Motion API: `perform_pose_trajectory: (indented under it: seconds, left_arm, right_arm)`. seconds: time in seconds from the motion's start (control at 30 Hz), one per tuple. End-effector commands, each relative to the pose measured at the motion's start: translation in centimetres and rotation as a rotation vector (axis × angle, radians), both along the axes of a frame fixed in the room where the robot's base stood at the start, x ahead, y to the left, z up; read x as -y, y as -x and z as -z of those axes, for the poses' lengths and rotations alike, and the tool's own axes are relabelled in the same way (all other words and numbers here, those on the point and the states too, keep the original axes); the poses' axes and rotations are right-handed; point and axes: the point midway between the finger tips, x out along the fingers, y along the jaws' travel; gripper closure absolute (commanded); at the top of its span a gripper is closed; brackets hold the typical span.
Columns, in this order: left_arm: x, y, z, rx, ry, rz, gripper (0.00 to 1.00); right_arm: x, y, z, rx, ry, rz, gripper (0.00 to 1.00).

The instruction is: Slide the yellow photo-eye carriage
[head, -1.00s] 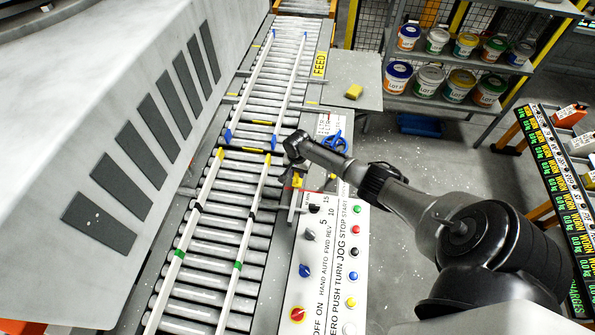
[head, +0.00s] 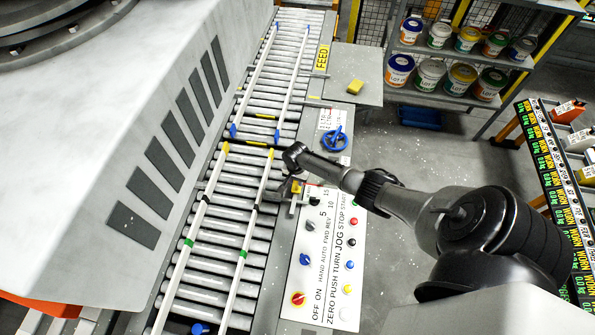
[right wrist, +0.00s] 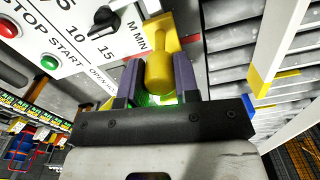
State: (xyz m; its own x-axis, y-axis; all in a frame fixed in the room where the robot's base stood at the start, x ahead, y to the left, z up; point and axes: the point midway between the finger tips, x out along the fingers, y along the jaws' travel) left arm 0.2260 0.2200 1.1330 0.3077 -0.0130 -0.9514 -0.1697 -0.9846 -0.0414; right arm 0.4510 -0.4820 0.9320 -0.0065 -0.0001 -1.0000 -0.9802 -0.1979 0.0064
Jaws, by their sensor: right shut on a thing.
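The yellow photo-eye carriage (right wrist: 160,32) shows in the right wrist view as a yellow block with a rounded yellow knob. My right gripper (right wrist: 157,78) is shut on the knob, with one dark finger on each side. In the head view my right gripper (head: 287,190) is at the conveyor's right edge, beside the control panel. My gripper and wrist partly cover the carriage there. My left gripper is not in view.
The roller conveyor (head: 222,205) with white guide rails runs beside the gripper. The control panel (head: 325,255) with knobs and buttons lies to its right. A blue handwheel (head: 335,139) stands just beyond. A large pale machine housing (head: 110,130) fills the left.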

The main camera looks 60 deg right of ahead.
Motion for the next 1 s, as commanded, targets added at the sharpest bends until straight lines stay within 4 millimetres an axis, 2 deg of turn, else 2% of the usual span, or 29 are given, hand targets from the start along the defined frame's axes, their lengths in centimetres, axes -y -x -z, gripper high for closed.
perform_pose_trajectory:
  seconds: [0.27,0.3,0.53,0.83,1.0]
  left_arm:
    - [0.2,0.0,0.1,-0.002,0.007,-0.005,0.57]
    - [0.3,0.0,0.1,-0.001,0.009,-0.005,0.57]
    - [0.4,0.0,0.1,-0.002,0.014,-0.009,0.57]
    - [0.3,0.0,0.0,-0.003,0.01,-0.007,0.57]
    - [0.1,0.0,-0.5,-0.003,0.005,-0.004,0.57]
  right_arm:
    - [0.0,0.0,0.0,0.0,0.0,0.0,1.0]
    - [0.0,0.0,0.0,0.0,0.0,0.0,0.69]
    - [0.0,0.0,0.0,0.0,0.0,0.0,0.47]
    - [0.0,0.0,-0.2,0.001,0.001,0.0,0.45]
    - [0.1,0.0,-2.0,0.002,0.002,-0.002,0.45]
